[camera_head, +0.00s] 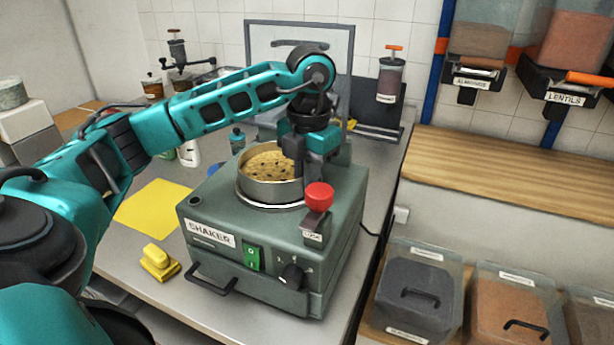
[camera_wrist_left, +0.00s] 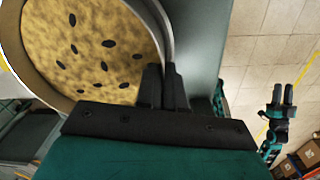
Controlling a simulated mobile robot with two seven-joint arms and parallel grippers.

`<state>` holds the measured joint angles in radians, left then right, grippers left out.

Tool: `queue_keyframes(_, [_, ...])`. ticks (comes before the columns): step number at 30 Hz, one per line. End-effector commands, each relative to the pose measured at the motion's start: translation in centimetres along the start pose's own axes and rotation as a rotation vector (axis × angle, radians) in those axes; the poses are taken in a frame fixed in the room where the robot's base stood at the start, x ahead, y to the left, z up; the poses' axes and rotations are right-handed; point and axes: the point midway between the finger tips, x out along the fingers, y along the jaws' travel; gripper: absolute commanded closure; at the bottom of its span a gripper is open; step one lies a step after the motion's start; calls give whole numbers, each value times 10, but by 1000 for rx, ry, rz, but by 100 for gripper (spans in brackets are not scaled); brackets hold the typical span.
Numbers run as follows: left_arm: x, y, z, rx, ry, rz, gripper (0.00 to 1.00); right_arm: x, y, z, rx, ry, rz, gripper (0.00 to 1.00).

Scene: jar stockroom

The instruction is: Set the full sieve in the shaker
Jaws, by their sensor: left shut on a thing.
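The full sieve (camera_head: 270,192), a round metal-rimmed pan of tan material with dark specks, is at the top of the green-grey shaker (camera_head: 222,222), over its round seat. I cannot tell whether it rests fully in the seat. My left gripper (camera_head: 303,172) points down and is shut on the sieve's right rim. In the left wrist view, the sieve (camera_wrist_left: 85,45) fills the upper left, with the fingers (camera_wrist_left: 165,85) at its wall. My right gripper (camera_wrist_left: 283,95) shows small at the right of that view, empty, its fingers apart.
A red knob (camera_head: 319,196) on the lock stands close right of the gripper. A yellow sheet (camera_head: 153,207) and yellow brush-like block (camera_head: 158,262) lie left of the shaker. Bottles stand behind. Lidded bins (camera_head: 418,290) are at lower right; the wooden shelf (camera_head: 510,180) is bare.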

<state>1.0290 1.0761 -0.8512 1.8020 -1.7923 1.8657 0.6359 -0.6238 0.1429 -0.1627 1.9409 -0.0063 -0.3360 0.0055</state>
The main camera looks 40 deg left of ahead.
Motion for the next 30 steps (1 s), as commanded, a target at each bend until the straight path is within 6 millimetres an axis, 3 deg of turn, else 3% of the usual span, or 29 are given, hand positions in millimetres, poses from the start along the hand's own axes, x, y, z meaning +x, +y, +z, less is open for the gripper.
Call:
queue_keyframes(11, [6, 0, 0, -1, -2, 0, 100, 3, 0, 4, 0, 0, 0, 61])
queue_keyframes(30, [-10, 0, 0, -1, -3, 0, 100, -5, 0, -6, 0, -1, 0, 61])
